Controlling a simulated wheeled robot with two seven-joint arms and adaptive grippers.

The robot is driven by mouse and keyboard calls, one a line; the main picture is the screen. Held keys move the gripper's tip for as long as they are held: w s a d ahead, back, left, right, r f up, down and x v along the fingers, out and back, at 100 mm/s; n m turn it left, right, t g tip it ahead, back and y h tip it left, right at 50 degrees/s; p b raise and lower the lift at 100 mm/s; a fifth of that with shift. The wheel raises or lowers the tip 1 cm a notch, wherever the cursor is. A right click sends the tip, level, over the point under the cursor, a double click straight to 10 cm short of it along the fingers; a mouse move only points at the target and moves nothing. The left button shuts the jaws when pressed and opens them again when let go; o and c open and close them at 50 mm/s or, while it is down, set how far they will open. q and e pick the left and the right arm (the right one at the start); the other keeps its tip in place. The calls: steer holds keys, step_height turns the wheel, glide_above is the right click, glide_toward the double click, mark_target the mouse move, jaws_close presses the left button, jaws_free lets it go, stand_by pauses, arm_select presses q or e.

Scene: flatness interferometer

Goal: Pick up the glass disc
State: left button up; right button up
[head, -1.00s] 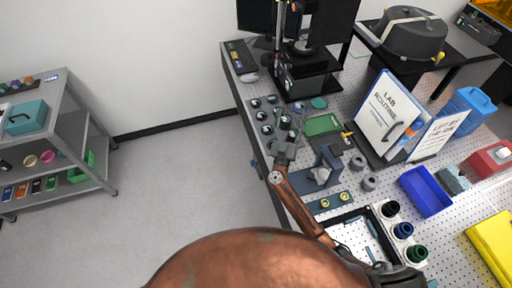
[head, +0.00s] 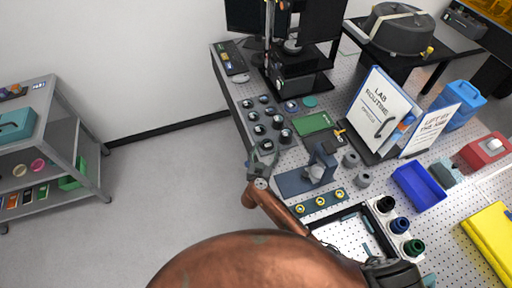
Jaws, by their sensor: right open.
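I cannot tell for certain which item is the glass disc. A small flat teal disc (head: 310,101) lies on the perforated table near the black instrument. Several small dark round pieces with pale tops (head: 265,115) stand in a group near the table's left edge. My right gripper (head: 263,157) is open and appears empty, by the left edge of the table just below this group. Its height above the table is hard to judge. My left gripper is not in view.
A black instrument (head: 292,72) with monitors stands at the back. A blue-grey stand (head: 322,165), a strip with yellow-ringed holes (head: 320,203), a green board (head: 313,123), a lab routine sign (head: 378,105) and a blue bin (head: 419,189) crowd the table.

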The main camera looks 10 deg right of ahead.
steer(key=shift+w+f, duration=0.1)
steer(key=shift+w, duration=0.25)
steer(key=shift+s, duration=0.1)
steer(key=shift+c, duration=0.3)
steer(key=shift+d, duration=0.15)
steer(key=c, duration=0.3)
steer(key=shift+a, duration=0.25)
steer(key=c, duration=0.5)
steer(key=shift+d, duration=0.25)
steer(key=c, duration=0.5)
steer(key=shift+a, duration=0.1)
steer(key=shift+a, duration=0.1)
